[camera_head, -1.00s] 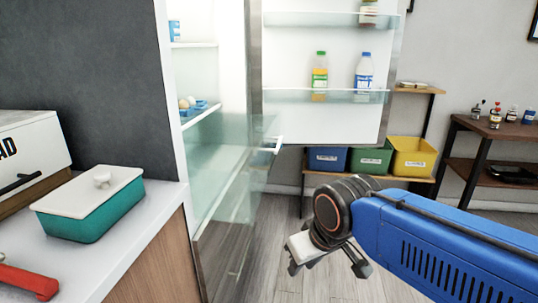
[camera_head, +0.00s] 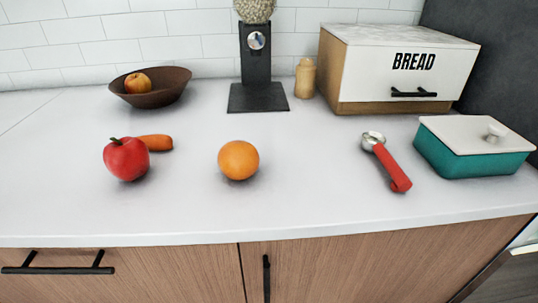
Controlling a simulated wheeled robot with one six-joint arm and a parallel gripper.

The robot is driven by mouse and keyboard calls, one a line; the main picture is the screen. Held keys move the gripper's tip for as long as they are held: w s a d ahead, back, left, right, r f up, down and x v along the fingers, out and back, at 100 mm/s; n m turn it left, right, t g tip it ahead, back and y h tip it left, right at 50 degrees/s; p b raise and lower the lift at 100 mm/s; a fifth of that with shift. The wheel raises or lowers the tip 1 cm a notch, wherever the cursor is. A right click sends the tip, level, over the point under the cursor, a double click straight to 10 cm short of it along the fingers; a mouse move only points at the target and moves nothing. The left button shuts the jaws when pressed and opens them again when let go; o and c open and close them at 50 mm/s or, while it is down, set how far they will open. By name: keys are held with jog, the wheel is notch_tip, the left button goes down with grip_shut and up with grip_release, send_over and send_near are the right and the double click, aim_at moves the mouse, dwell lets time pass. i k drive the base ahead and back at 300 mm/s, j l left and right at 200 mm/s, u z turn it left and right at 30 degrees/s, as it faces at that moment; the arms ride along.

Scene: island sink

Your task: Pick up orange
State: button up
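An orange (camera_head: 239,160) sits on the white counter (camera_head: 300,215), near the middle and towards its front edge. It stands clear of the other items around it. My gripper is outside the current view, so its place relative to the orange does not show.
A red apple or pepper (camera_head: 126,159) and a carrot (camera_head: 157,142) lie left of the orange. A red-handled scoop (camera_head: 388,165), teal lidded dish (camera_head: 470,152) and bread box (camera_head: 395,66) are right. Behind stand a brown bowl (camera_head: 150,92) with fruit and a black grinder (camera_head: 256,75).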

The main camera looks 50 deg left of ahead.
aim_at(239, 160)
jog(key=u, duration=2.05)
jog(key=k+j, duration=0.15)
jog(key=k, duration=0.2)
jog(key=k+j+u, duration=0.25)
jog(key=j, duration=0.2)
